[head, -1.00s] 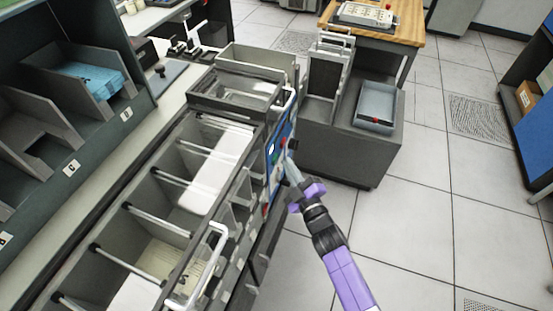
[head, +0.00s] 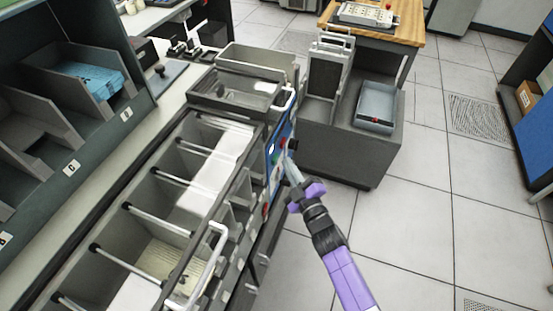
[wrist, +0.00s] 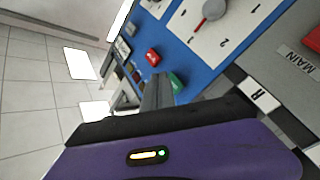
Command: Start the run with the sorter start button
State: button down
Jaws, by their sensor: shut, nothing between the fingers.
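The sorter's blue control panel (head: 280,150) is on the end face of the sorter, seen nearly edge-on in the head view. Contact cannot be told.
The sorter's pockets (head: 170,225) with white rods lie left of the arm. A dark grey cabinet (head: 335,150) with a tray (head: 376,105) stands beyond the panel. A red MAIN control (wrist: 312,40) is at the wrist view's right. Tiled floor on the right is clear.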

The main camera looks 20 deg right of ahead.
jog(key=shift+w+a, duration=0.1)
jog(key=shift+a, duration=0.05)
jog(key=shift+w+a+b, duration=0.2)
jog(key=shift+b, duration=0.3)
jog(key=shift+w+a+b, duration=0.25)
jog(key=shift+a+b, duration=0.15)
jog(key=shift+b, duration=0.15)
dwell(0.6)
jog(key=shift+s+d+p, duration=0.55)
jog(key=shift+d+p, duration=0.15)
jog(key=shift+p, duration=0.2)
jog(key=shift+d, duration=0.1)
jog(key=shift+s+d+p, duration=0.75)
jog(key=shift+d+p, duration=0.15)
jog(key=shift+d, duration=0.1)
jog(key=shift+s+d+p, duration=0.7)
jog(key=shift+d+p, duration=0.15)
jog(key=shift+d, duration=0.1)
